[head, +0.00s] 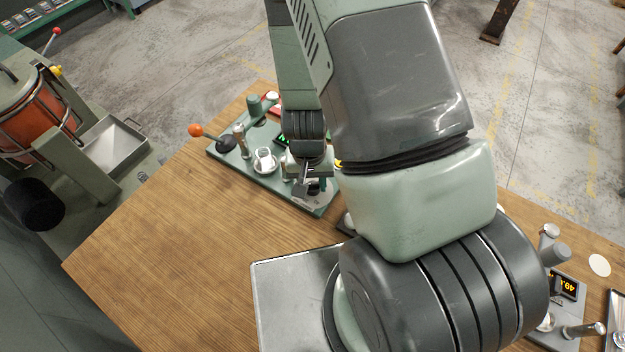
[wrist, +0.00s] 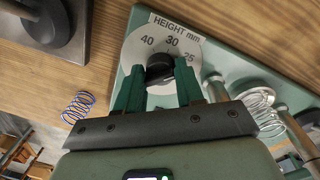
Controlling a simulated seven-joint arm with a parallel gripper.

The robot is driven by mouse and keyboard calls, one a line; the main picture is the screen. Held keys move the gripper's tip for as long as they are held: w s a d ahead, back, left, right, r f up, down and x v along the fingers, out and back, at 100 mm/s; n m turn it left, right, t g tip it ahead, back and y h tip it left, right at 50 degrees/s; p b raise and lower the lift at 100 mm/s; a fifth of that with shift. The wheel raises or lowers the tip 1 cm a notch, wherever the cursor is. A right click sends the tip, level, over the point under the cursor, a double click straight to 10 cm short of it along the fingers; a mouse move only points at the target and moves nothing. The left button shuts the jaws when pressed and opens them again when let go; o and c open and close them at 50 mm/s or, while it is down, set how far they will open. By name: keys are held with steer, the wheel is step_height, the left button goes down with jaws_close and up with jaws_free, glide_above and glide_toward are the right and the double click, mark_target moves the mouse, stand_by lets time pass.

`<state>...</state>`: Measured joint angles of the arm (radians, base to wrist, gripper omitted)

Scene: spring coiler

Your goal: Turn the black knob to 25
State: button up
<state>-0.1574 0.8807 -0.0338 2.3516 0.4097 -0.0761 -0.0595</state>
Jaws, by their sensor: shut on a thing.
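The black knob (wrist: 159,66) stands at the middle of a round pale dial (wrist: 195,38) in the wrist view. The dial reads "HEIGHT mm", with 40 at left, 30 at top and 25 at right. My gripper (wrist: 160,85) has its two green fingers on either side of the knob and is shut on it. The knob's pointer is hard to make out between the fingers, so its setting cannot be read. In the head view my gripper (head: 313,188) is at the near end of the green spring coiler (head: 278,183); it largely covers the knob there.
The coiler carries an orange-tipped lever (head: 195,130), a metal post (head: 240,140) and a white spring (head: 264,158). A blue-and-white spring (wrist: 78,106) lies on the wooden table (head: 170,210). A device with an orange display (head: 569,286) stands at right. The table's left is clear.

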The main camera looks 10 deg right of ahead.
steer(key=shift+a, duration=0.25)
steer(key=o, duration=1)
steer(key=shift+d, duration=0.15)
steer(key=r, duration=1)
steer(key=shift+a+r, duration=0.35)
steer(key=shift+r, duration=0.05)
steer(key=shift+w, duration=0.1)
step_height(320, 180, up, 18)
steer(key=n+t+y, duration=0.2)
steer(key=t, duration=0.1)
glide_above(309, 183)
steer(key=s+d+r+t, duration=0.1)
steer(key=s+r, duration=0.2)
steer(key=r, duration=0.1)
steer(key=s+d+r+t+h, duration=0.1)
steer(key=s+r, duration=0.3)
steer(key=s+d+r, duration=0.1)
steer(key=s+r, duration=0.3)
steer(key=r, duration=0.1)
steer(key=shift+r+n+t, duration=0.1)
steer(key=shift+n+t, duration=0.3)
